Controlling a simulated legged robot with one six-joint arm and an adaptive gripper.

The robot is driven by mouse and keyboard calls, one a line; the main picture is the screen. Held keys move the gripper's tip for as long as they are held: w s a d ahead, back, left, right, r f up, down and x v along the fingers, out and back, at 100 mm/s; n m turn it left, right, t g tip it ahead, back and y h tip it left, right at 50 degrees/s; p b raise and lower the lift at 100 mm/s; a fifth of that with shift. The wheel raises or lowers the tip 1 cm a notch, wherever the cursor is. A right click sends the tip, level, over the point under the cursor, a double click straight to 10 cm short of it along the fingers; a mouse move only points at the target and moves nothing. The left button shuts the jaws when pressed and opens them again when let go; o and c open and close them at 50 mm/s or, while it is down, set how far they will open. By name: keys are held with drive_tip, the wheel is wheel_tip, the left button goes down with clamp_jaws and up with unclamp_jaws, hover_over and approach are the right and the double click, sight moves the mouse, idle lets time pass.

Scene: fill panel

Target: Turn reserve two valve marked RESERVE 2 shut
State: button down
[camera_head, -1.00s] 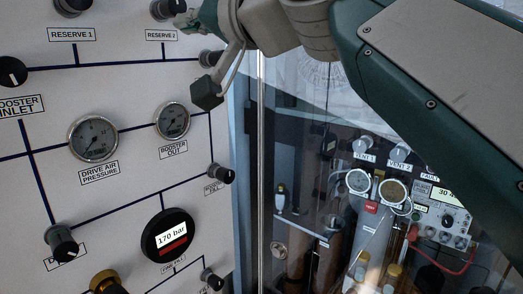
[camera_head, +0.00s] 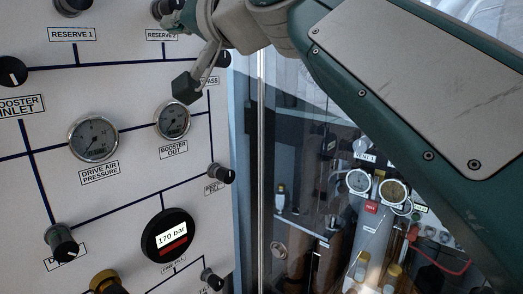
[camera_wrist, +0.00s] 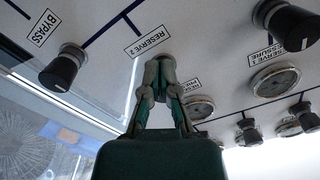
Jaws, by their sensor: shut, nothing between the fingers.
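The RESERVE 2 valve (camera_head: 162,7) is a dark knob on the white panel, at the top edge of the head view above its RESERVE 2 label (camera_head: 161,35). My gripper (camera_head: 174,18) overlaps its right side there. In the wrist view the RESERVE 2 label (camera_wrist: 149,40) shows clearly. My gripper (camera_wrist: 159,64) is shut with nothing between its fingers, and its tips lie in front of the valve's place. The fingers hide most of the knob, so its pointer cannot be read. I cannot tell whether the tips touch it.
The BYPASS knob (camera_wrist: 64,67) stands out beside the gripper. The RESERVE 1 knob (camera_head: 74,5) is to the left. Below are the booster out gauge (camera_head: 172,120) and drive air pressure gauge (camera_head: 93,139). A glass door (camera_head: 300,160) lies right of the panel.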

drive_tip(key=shift+w+d+r, duration=0.1)
drive_tip(key=shift+d+r, duration=0.05)
drive_tip(key=shift+r, duration=0.25)
idle(0.3)
drive_tip(key=shift+r, duration=0.15)
drive_tip(key=shift+s, duration=0.2)
drive_tip(key=shift+s+f, duration=0.15)
drive_tip(key=shift+f, duration=0.2)
drive_tip(key=v, duration=0.5)
drive_tip(key=shift+s+d, duration=0.15)
drive_tip(key=shift+s, duration=0.1)
drive_tip(key=shift+f, duration=0.15)
